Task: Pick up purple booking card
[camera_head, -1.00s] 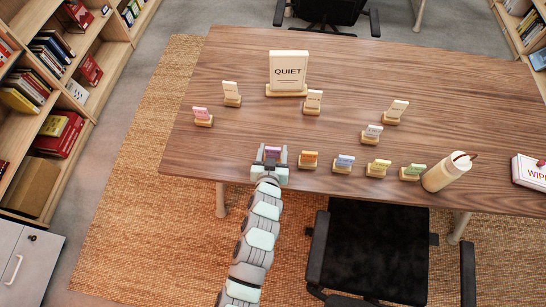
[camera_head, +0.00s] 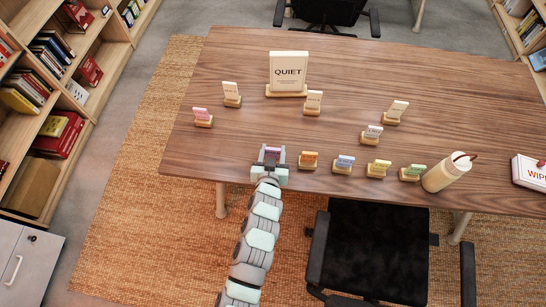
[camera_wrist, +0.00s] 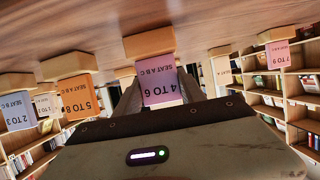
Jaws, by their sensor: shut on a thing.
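The purple booking card (camera_wrist: 159,78) reads "4 TO 6, SEAT A B C" and appears upside down in the wrist view. It stands in a small wooden holder (camera_wrist: 149,43) at the table's near edge. My gripper (camera_head: 271,157) is at the near edge of the table and is shut on the purple card. In the wrist view the dark fingers (camera_wrist: 160,88) lie on both sides of the card. In the head view only a small purple patch of the card (camera_head: 272,152) shows between the fingers. The holder is hidden there.
An orange card (camera_head: 309,156) stands close to the right, then blue, yellow and green cards. A bottle (camera_head: 447,172) and a wipes box (camera_head: 530,172) are farther right. A pink card (camera_head: 202,114) stands left. A QUIET sign (camera_head: 288,72) is behind. A black chair (camera_head: 370,250) is below.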

